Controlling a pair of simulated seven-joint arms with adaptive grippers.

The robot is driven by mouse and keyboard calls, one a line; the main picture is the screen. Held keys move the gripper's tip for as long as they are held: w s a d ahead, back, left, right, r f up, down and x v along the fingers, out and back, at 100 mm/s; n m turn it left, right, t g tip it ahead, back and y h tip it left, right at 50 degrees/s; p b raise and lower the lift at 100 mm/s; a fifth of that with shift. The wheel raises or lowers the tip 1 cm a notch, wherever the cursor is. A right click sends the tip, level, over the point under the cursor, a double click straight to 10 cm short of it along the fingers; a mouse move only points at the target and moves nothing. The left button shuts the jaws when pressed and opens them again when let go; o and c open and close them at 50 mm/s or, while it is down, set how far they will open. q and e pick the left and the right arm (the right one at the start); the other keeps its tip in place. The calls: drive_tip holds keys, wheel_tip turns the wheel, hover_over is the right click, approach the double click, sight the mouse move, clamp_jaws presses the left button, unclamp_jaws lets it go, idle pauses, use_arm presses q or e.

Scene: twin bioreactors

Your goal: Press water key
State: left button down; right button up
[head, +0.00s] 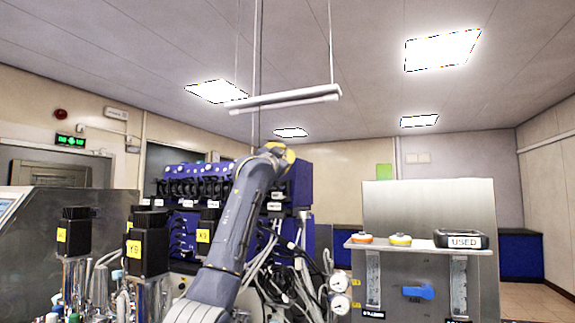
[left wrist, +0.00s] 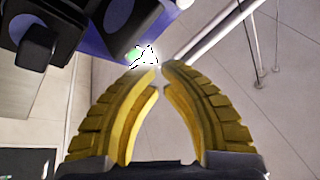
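My left gripper (head: 285,154) is at the end of the grey arm, up against the upper part of the blue control unit (head: 300,178) in the head view. In the left wrist view its two yellow fingers (left wrist: 161,68) curve together with their tips almost meeting, and nothing is between them. A dark blue and black housing (left wrist: 75,25) lies beyond the fingers at the upper left, with a small green-lit spot (left wrist: 134,54) near the tips. I cannot make out which key is the water key. Small white labels on the unit are too small to read. My right gripper is not in view.
Black-topped vessels with yellow labels (head: 147,245) stand at the front left. Cables and tubes (head: 290,260) hang at the middle. A steel shelf (head: 418,250) at the right holds orange and yellow round items (head: 400,239) and a black tray marked USED (head: 461,239).

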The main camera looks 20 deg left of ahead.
use_arm(q)
drive_tip(key=shift+w, duration=0.1)
idle(0.6)
drive_tip(key=shift+w+f, duration=0.1)
drive_tip(key=shift+w, duration=0.25)
drive_tip(key=shift+w+d+f, duration=0.15)
drive_tip(key=shift+w, duration=0.3)
idle(0.8)
drive_tip(key=shift+s, duration=0.2)
drive_tip(key=shift+s+r, duration=0.2)
drive_tip(key=shift+s, duration=0.5)
drive_tip(key=shift+s+a, duration=0.1)
drive_tip(key=shift+a, duration=0.1)
drive_tip(key=shift+s+a+r, duration=0.15)
drive_tip(key=shift+s+r, duration=0.1)
drive_tip(key=shift+s, duration=0.65)
drive_tip(key=shift+s+a+r, duration=0.1)
drive_tip(key=shift+s+r, duration=0.2)
drive_tip(key=shift+s, duration=0.65)
drive_tip(key=shift+s+a+r, duration=0.15)
drive_tip(key=shift+s+r, duration=0.1)
drive_tip(key=shift+s, duration=0.65)
